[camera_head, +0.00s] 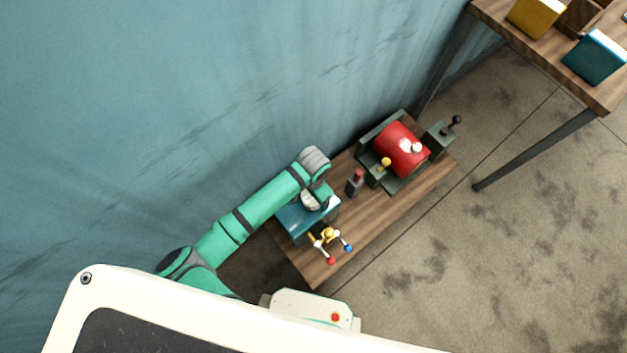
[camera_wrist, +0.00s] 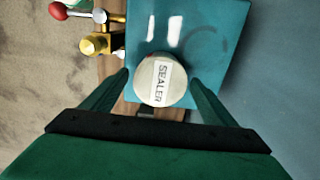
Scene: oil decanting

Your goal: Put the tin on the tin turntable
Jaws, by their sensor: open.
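A pale round tin (camera_wrist: 161,80) with a label reading SEALER shows in the wrist view, seen from above, at the near edge of a blue-teal block's top (camera_wrist: 205,75). My gripper (camera_wrist: 158,80) is open, with one finger on each side of the tin. I cannot tell whether the fingers touch it. In the head view my gripper (camera_head: 314,196) is over the blue block (camera_head: 294,222) and partly hides it. The tin's pale top (camera_head: 309,203) shows just below the gripper. No part is clearly recognisable as the tin turntable; the tin hides what is beneath it.
A brass valve (camera_head: 327,236) with red and blue knobs stands beside the block on the low wooden bench (camera_head: 375,220). A small dark post with a red top (camera_head: 355,182) and a red drum (camera_head: 400,149) stand farther along. A higher table (camera_head: 545,52) holds yellow and blue boxes. A wall runs behind.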

